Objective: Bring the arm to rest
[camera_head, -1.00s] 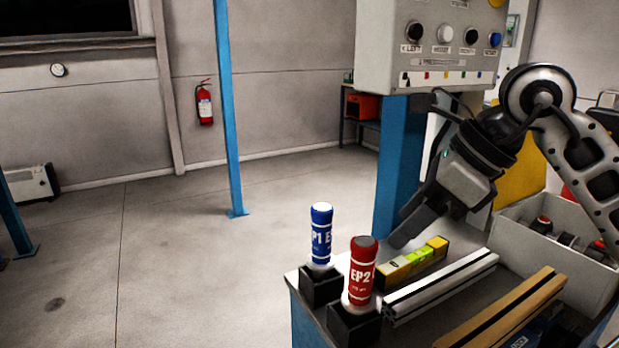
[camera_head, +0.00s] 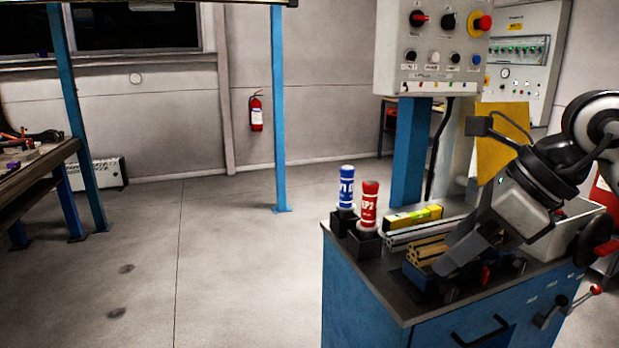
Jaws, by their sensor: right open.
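My right arm comes in from the right edge. My right gripper (camera_head: 448,264) points down and to the left, low over the front part of the blue cabinet's top (camera_head: 400,304). Its jaws are open, and I see nothing held in them. The gripper hides part of the items on the bench behind it, and I cannot tell whether it touches any of them. My left gripper is not in view.
A blue cartridge (camera_head: 346,188) and a red cartridge (camera_head: 369,207) stand upright in black holders. A yellow level (camera_head: 413,218), a pale rail (camera_head: 420,233) and a grey bin (camera_head: 572,228) are close by. A control box (camera_head: 430,50) hangs behind. Floor (camera_head: 220,270) at left is clear.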

